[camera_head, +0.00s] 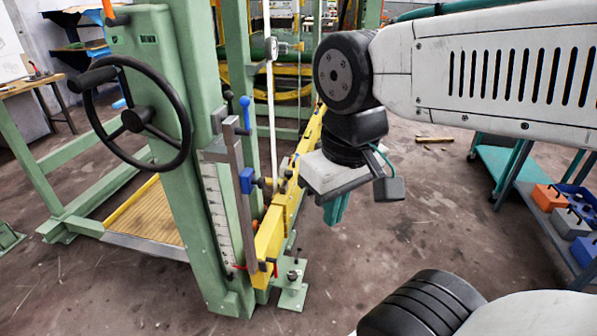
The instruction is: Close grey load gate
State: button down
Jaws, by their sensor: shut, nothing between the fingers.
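My gripper (336,218) hangs at the end of my white arm, with its teal fingers pointing down. The fingers are together and empty. They are right of the green machine frame (150,70) and its yellow beam (270,240), apart from both. A grey upright bar (241,200) with a blue block stands against the front of the green post, left of my gripper. I cannot tell whether this bar is the grey load gate or whether the gate is open. My arm and the frame hide some of what lies behind.
A black handwheel (185,140) sticks out from the post at left. Small levers with blue (245,101) and black knobs are near the bar. A teal cart (505,168) with orange and grey blocks stands at right. The floor between machine and cart is mostly clear.

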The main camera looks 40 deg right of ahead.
aim_at(152, 248)
jog(key=z, duration=0.45)
jog(key=k, duration=1.25)
jog(key=u, duration=0.85)
jog(key=i, duration=1.5)
jog(key=z, duration=0.2)
